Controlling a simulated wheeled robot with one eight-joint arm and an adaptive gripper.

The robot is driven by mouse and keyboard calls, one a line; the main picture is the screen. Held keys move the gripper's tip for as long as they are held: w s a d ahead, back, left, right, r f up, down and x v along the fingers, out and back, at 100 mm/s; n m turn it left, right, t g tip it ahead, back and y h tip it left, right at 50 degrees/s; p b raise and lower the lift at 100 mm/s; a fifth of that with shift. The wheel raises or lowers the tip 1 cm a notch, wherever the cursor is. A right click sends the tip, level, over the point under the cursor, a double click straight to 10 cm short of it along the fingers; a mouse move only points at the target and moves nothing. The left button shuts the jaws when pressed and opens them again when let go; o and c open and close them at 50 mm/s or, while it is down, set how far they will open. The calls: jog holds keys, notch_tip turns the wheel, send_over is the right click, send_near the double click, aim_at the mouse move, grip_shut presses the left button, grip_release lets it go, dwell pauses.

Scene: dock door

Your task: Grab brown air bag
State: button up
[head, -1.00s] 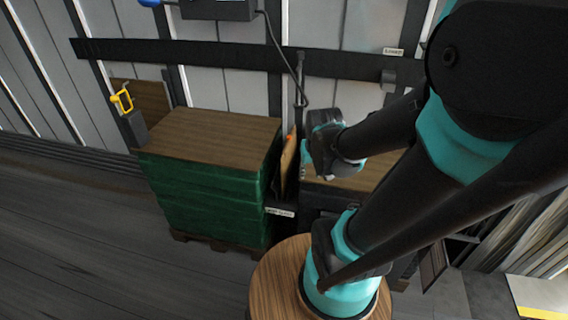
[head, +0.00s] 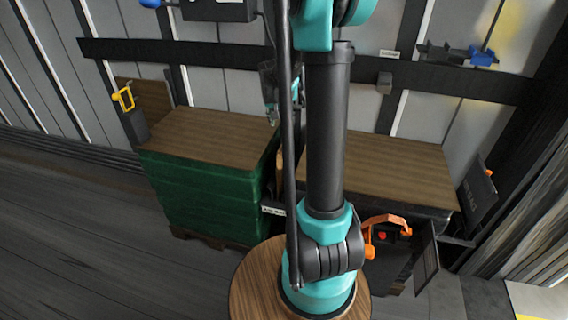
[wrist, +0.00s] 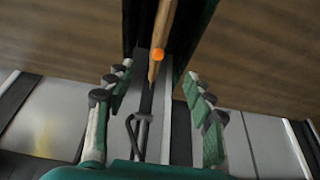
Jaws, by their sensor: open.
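The brown air bag shows edge-on in the wrist view (wrist: 165,22) as a thin tan strip with an orange valve (wrist: 157,54), in the narrow gap between two stacks. In the head view a sliver of the bag (head: 280,165) shows in that gap, partly hidden by my arm. My gripper (wrist: 158,72) is open and empty, its fingers on either side of the valve end in the wrist view; I see no contact. In the head view my gripper (head: 272,116) is above the gap's far end, partly behind my arm.
The green-wrapped stack (head: 205,200) with a wooden top stands left of the gap. A dark stack with a wooden top (head: 405,170) stands right. An orange-handled tool (head: 385,228) is at the right stack's front. A yellow-handled item (head: 123,97) is at left.

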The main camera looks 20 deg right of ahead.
aim_at(285, 137)
jog(key=x, duration=0.8)
jog(key=shift+f, duration=0.2)
jog(key=shift+x, duration=2.6)
jog(key=shift+w+d, duration=0.1)
jog(key=shift+d, duration=0.1)
jog(key=shift+c, duration=0.2)
grip_shut()
